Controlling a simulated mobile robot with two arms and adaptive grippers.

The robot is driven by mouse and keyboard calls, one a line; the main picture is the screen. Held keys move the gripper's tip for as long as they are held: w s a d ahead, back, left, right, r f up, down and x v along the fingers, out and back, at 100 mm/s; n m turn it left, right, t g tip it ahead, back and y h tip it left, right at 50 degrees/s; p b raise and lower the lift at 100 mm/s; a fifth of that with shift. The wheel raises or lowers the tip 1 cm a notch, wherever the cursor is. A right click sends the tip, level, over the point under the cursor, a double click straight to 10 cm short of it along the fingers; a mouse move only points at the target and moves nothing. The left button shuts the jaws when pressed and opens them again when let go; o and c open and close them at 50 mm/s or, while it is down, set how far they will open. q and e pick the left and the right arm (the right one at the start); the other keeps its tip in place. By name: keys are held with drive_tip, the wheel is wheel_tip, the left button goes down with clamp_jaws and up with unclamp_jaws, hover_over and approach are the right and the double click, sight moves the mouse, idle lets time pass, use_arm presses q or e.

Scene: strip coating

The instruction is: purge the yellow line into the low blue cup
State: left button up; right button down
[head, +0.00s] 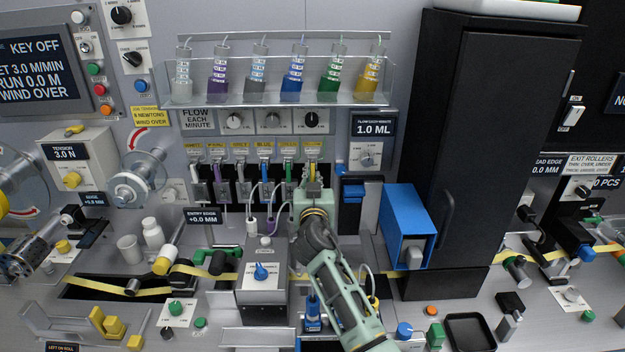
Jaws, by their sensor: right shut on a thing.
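My right gripper (313,196) is at the yellow line's place, at the right end of the row of line fittings. It is shut on the lower end of the yellow line (313,172); its fingers hide most of what they hold. The yellow flask (369,80) stands at the right end of the rack above. A blue holder (353,191) sits on the wall just right of the gripper. My left gripper is out of view.
A grey box with a blue knob (262,271) stands left of my forearm. A blue box (406,225) and a tall black cabinet (466,150) stand to the right. Small white-tipped lines (252,226) hang close left. A yellow strip (205,272) runs across the bench.

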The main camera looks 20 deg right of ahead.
sight(313, 169)
drive_tip(key=shift+s+a+r+g+y+p, duration=0.25)
drive_tip(key=shift+g+p, duration=0.6)
drive_tip(key=shift+p, duration=1.25)
drive_tip(key=shift+s+d+r+g+y+p, duration=0.15)
drive_tip(key=shift+r+g+p, duration=0.5)
drive_tip(key=shift+p, duration=1.5)
drive_tip(key=shift+s+a+r+g+y+p, duration=0.25)
drive_tip(key=shift+g+p, duration=0.75)
drive_tip(key=shift+p, duration=1.1)
drive_tip(key=shift+w+d+g+p, duration=0.15)
drive_tip(key=shift+g+p, duration=0.15)
drive_tip(key=shift+g, duration=0.1)
drive_tip(key=shift+r+g+y, duration=0.1)
drive_tip(key=shift+g+y, duration=0.35)
drive_tip(key=shift+g, duration=0.45)
drive_tip(key=shift+r+g+y, duration=0.35)
drive_tip(key=shift+g+y, duration=0.05)
drive_tip(key=shift+g, duration=0.8)
drive_tip(key=shift+r+g+y, duration=0.3)
drive_tip(key=shift+g, duration=0.9)
drive_tip(key=shift+r+g, duration=0.15)
drive_tip(key=shift+g, duration=0.35)
drive_tip(key=c, duration=1.8)
unclamp_jaws()
